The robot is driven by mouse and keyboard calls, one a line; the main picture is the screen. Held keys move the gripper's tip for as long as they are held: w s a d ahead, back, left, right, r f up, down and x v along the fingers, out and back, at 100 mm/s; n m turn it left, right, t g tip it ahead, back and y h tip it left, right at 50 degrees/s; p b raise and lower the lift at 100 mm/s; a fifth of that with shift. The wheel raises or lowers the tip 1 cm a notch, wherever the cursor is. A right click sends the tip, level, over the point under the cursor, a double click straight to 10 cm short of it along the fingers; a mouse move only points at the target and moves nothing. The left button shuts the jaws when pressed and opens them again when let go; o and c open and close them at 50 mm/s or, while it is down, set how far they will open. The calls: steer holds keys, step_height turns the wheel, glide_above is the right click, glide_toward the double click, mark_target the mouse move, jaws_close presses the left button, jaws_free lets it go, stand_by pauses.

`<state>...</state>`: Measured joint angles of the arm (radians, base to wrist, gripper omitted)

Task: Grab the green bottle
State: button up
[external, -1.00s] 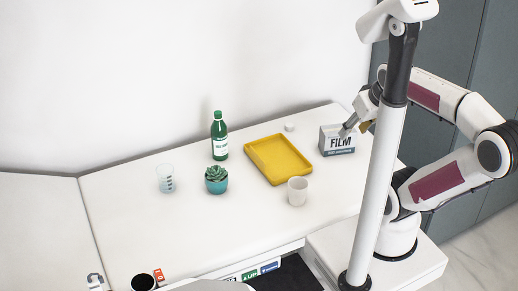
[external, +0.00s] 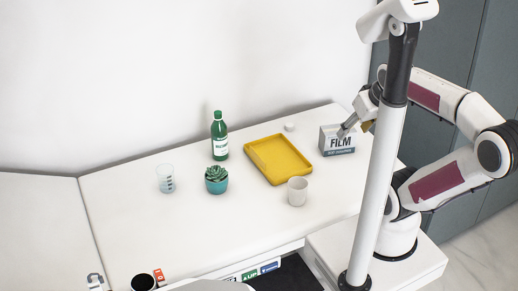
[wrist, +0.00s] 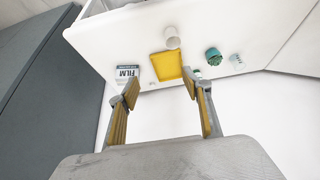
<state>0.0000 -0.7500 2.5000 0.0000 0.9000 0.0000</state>
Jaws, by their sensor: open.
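The green bottle (external: 220,136) with a white label stands upright on the white table, left of the yellow tray in the external view. In the wrist view a small part of the bottle (wrist: 197,74) shows beside the right finger, which seems to hide the rest. My gripper (external: 346,129) is at the right end of the table, by the FILM box and well apart from the bottle. In the wrist view its two fingers (wrist: 160,88) are spread, with nothing held between them.
The yellow tray (external: 262,167) lies between bottle and FILM box (external: 332,144). A plant in a teal pot (external: 216,186), a clear beaker (external: 165,186) and a whitish cup (external: 298,196) stand nearer the front. A small white object (external: 289,127) sits behind the tray.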

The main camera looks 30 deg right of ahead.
steer(key=shift+o, duration=0.4)
steer(key=shift+w, duration=0.1)
steer(key=w+t, duration=0.2)
steer(key=w, duration=1.6)
steer(key=n+t+y, duration=0.3)
steer(key=t, duration=0.1)
glide_above(226, 139)
steer(key=s+d, duration=0.6)
steer(key=d, duration=0.2)
step_height(226, 139, down, 17)
steer(key=a+f+y, duration=0.1)
steer(key=a+f, duration=0.1)
steer(key=f, duration=0.2)
steer(key=w+a+f+n+t+y, duration=0.1)
steer(key=a+f, duration=0.1)
steer(key=f, duration=0.3)
steer(key=w+a+f, duration=0.1)
steer(key=a+f, duration=0.1)
steer(key=f, duration=0.2)
steer(key=shift+a+f+n+t+y, duration=0.15)
steer(key=shift+n+t+y, duration=0.15)
steer(key=shift+t+y, duration=0.1)
